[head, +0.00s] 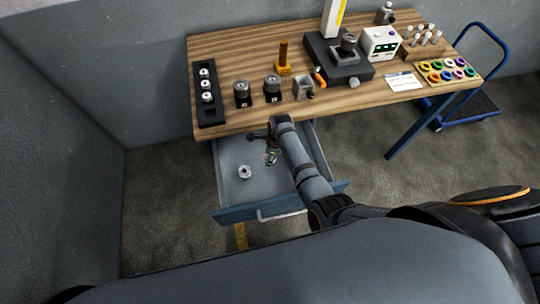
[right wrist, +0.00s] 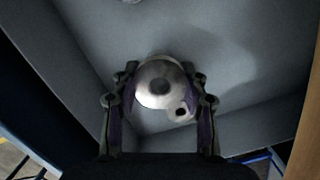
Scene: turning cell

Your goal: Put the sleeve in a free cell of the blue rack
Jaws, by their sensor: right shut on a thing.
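My right gripper (head: 270,154) is inside the open drawer, below the front edge of the bench. In the right wrist view its fingers (right wrist: 160,100) are shut on a silvery round part with a dark central hole and a small holed lug, which looks like the sleeve (right wrist: 155,72). It is held over the grey drawer floor; whether it touches the floor I cannot tell. Another silvery round part (head: 245,171) lies in the drawer. No rack that is clearly blue shows; a dark rack (head: 203,110) at the bench's left end holds several silvery parts. My left gripper is not in view.
The drawer (head: 230,197) has high walls around my right gripper, with the bench top (head: 225,60) above. A measuring stand (head: 335,62) and coloured rings (head: 447,70) are farther right.

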